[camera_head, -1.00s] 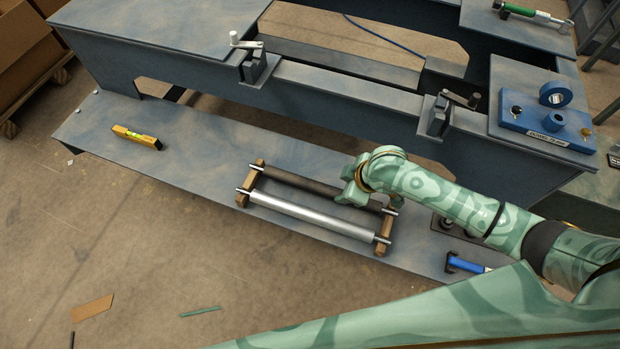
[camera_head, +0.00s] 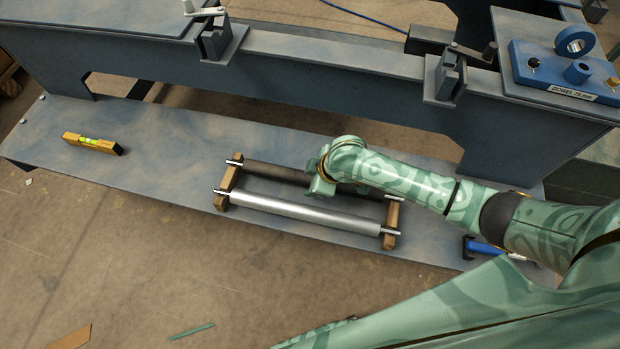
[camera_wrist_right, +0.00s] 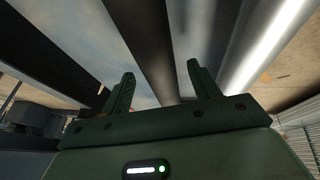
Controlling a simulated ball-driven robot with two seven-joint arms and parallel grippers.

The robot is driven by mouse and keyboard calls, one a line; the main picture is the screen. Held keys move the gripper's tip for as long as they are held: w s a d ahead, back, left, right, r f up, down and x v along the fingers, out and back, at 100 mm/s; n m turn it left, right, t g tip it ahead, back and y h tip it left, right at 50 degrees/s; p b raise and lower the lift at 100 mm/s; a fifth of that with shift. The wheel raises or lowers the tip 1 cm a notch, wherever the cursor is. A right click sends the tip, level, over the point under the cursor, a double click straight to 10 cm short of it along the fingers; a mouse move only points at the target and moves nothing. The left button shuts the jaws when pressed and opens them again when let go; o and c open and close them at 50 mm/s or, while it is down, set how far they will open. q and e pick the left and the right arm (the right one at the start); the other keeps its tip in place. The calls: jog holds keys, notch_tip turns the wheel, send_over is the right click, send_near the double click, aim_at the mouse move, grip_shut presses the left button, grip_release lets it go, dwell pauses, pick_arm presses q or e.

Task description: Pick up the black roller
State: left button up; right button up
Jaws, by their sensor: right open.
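The black roller (camera_head: 275,173) lies on two wooden blocks (camera_head: 228,186), behind and parallel to a silver roller (camera_head: 300,211). My right gripper (camera_head: 320,188) is over the middle of the black roller, and my arm hides part of it. In the right wrist view, the two fingers (camera_wrist_right: 158,76) are spread apart with nothing between their tips. The dark length of the black roller (camera_wrist_right: 140,35) runs ahead of the gap between them. The silver roller (camera_wrist_right: 268,50) passes to the right of the fingers. I cannot tell whether any finger touches a roller. My left gripper is not in view.
A yellow spirit level (camera_head: 92,143) lies on the left of the blue-grey shelf (camera_head: 180,140). A blue-handled tool (camera_head: 484,247) lies to the right, partly behind my arm. The machine frame (camera_head: 330,95) rises behind the rollers, with a blue dowel block (camera_head: 545,75) on it.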

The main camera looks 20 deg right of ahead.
jog(key=shift+w+a+f, duration=0.1)
jog(key=shift+w+f, duration=0.05)
jog(key=shift+f, duration=0.4)
jog(key=shift+r, duration=0.2)
grip_shut()
jog(key=shift+r, duration=0.2)
